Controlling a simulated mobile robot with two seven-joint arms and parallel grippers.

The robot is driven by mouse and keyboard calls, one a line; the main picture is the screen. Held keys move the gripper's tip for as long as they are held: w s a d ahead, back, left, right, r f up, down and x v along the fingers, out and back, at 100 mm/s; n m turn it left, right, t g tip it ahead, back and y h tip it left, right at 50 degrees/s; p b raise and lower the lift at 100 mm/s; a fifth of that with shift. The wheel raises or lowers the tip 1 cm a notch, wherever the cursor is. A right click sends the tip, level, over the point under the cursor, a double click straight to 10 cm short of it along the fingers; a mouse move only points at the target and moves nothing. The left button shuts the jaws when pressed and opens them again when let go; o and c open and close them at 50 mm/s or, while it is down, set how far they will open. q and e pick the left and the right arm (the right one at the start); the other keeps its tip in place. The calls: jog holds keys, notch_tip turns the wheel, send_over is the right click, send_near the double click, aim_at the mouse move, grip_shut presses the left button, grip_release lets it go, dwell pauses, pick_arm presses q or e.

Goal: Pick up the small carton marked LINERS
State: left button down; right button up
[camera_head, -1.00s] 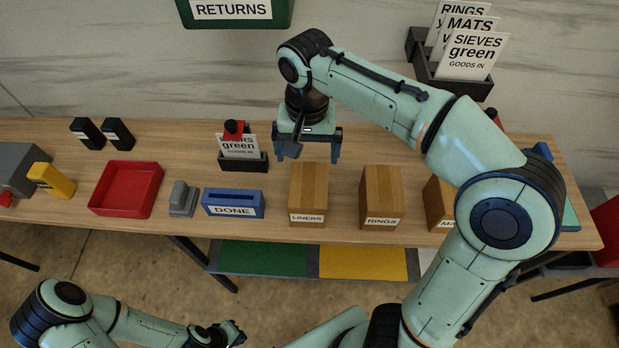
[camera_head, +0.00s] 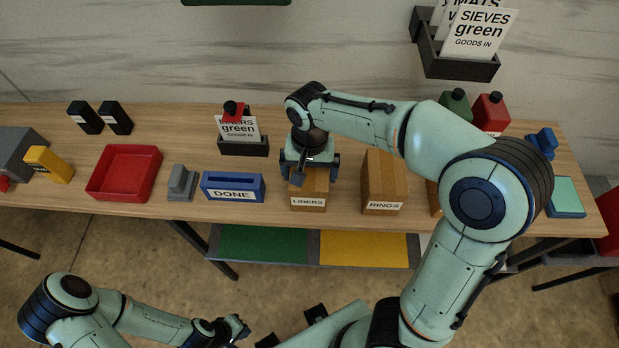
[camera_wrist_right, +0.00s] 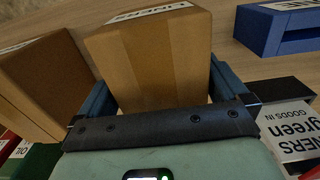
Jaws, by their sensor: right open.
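The small brown carton marked LINERS (camera_head: 308,203) stands on the table, its label facing the front edge. My right gripper (camera_head: 309,176) is over it from above and hides its upper part in the head view. In the right wrist view the LINERS carton (camera_wrist_right: 155,60) lies between the two blue fingers of the right gripper (camera_wrist_right: 160,95), which are open on either side of it. Whether they touch it cannot be told. My left gripper (camera_head: 237,325) is low in front of the table, away from the carton; its fingers are too small to read.
The RINGS carton (camera_head: 384,185) stands close by on the right, with another carton partly hidden behind my arm. The blue DONE holder (camera_head: 233,187) is on the left, beside a grey block (camera_head: 182,183) and a red tray (camera_head: 124,172). A black card holder (camera_head: 243,147) stands behind.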

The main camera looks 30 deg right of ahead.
jog(key=shift+f, duration=0.1)
jog(key=shift+c, duration=0.3)
jog(key=c, duration=1)
jog(key=shift+w, duration=0.1)
jog(key=shift+c, duration=0.2)
